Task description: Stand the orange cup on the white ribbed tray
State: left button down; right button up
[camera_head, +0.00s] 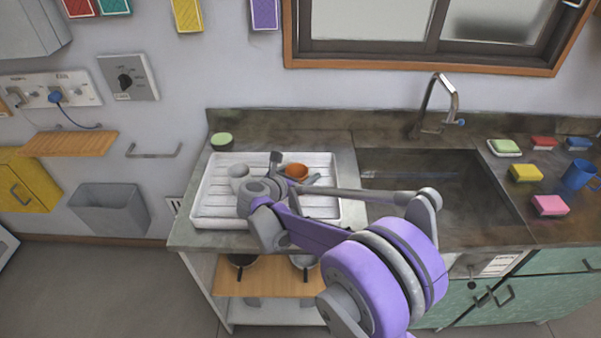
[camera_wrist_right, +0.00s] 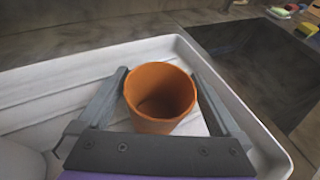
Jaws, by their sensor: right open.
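The orange cup (camera_head: 296,171) is at the white ribbed tray (camera_head: 213,190), towards its back middle in the head view. In the right wrist view the orange cup (camera_wrist_right: 160,95) looks upright with its mouth facing up, over the corner area of the white tray (camera_wrist_right: 60,62). My right gripper (camera_wrist_right: 160,72) is open, with one finger on each side of the cup. I see a gap at the right finger; contact at the left one is unclear. The cup's base is partly hidden by the gripper body. My left gripper is not in view.
A white rounded vessel (camera_head: 239,172) stands on the tray, left of my gripper. The sink (camera_head: 470,185) with its tap (camera_head: 440,105) lies to the right. Sponges and a blue mug (camera_head: 578,176) stand on the far right counter. A green-topped item (camera_head: 221,139) stands behind the tray.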

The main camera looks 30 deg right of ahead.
jog(key=v, duration=1.2)
jog(key=shift+r, duration=0.1)
jog(key=w+a+r+n+t+y, duration=0.1)
jog(key=a+r+n+t+y, duration=0.2)
jog(key=r+n+t, duration=0.45)
jog(key=w+a+r+n+t+y, duration=0.2)
jog(key=r+n+t+y, duration=0.15)
jog(key=n, duration=0.75)
jog(key=s+a+f+n+y, duration=0.2)
jog(key=s+a+n+y, duration=0.3)
jog(key=n, duration=0.7)
jog(key=s+d+f+n+g, duration=0.3)
jog(key=s+f+n+g, duration=0.9)
jog(key=s+f+n, duration=0.5)
jog(key=s+f, duration=0.2)
jog(key=s, duration=0.3)
jog(key=shift+s+f, duration=0.2)
jog(key=shift+f, duration=0.05)
jog(key=shift+d+n+y, duration=0.1)
jog(key=shift+n+y, duration=0.15)
jog(key=shift+c, duration=0.2)
